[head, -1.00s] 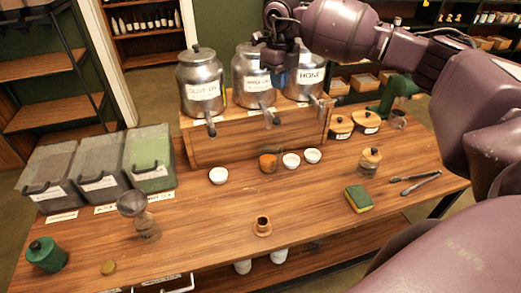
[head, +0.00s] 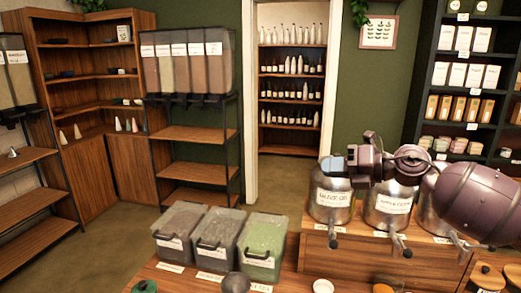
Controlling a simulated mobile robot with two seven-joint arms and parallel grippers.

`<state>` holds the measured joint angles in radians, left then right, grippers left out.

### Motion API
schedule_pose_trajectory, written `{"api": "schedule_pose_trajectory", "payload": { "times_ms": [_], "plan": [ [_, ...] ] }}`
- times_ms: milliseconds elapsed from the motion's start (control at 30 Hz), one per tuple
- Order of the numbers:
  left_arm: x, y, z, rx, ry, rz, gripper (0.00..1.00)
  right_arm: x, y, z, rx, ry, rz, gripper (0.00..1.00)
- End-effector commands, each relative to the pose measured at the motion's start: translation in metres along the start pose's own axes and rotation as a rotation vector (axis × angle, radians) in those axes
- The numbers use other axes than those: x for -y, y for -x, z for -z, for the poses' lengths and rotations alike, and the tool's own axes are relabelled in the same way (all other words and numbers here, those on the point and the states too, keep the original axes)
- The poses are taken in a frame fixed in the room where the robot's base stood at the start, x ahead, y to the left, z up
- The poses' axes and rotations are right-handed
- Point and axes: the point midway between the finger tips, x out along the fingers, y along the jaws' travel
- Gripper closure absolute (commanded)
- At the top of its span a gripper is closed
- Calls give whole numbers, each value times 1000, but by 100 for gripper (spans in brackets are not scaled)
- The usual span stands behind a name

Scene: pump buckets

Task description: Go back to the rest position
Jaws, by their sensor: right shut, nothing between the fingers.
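My right arm (head: 475,203) comes in from the right, above the metal canisters. My right gripper (head: 333,166) points left, just above or in front of the top of the left canister (head: 333,203); whether it touches the lid I cannot tell. It is shut and empty. The left canister has a white label. A middle canister (head: 388,206) stands beside it, and a third canister (head: 432,218) is partly hidden behind my arm. My left gripper does not show.
The canisters stand on a wooden riser (head: 345,262) on the table. Several lidded bins (head: 262,243) stand left of it. A white bowl (head: 323,287) shows at the lower edge. Shelves and dispensers (head: 188,60) line the back wall, with open floor in front.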

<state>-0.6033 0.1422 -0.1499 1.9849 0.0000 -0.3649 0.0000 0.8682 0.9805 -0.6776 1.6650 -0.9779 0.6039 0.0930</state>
Motion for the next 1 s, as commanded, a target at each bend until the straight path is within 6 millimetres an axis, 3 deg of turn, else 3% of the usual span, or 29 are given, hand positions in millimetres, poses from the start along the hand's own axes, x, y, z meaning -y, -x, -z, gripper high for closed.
{"api": "schedule_pose_trajectory", "payload": {
  "times_ms": [167, 267, 467, 667, 800, 1000],
  "plan": [
    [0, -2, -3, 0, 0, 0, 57, 4, -15, 19, 255, -333, -237, 100],
    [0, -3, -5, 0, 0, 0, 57, 21, -12, 30, 390, -536, -313, 100],
    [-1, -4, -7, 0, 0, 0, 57, 76, 2, 68, 624, -936, -378, 100],
    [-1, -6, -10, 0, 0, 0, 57, 137, 23, 128, 818, -1309, -377, 100],
    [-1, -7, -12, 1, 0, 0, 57, 175, 40, 181, 934, -1544, -362, 100],
    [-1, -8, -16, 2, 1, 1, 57, 217, 67, 264, 1080, -1831, -348, 100]
  ]
}}
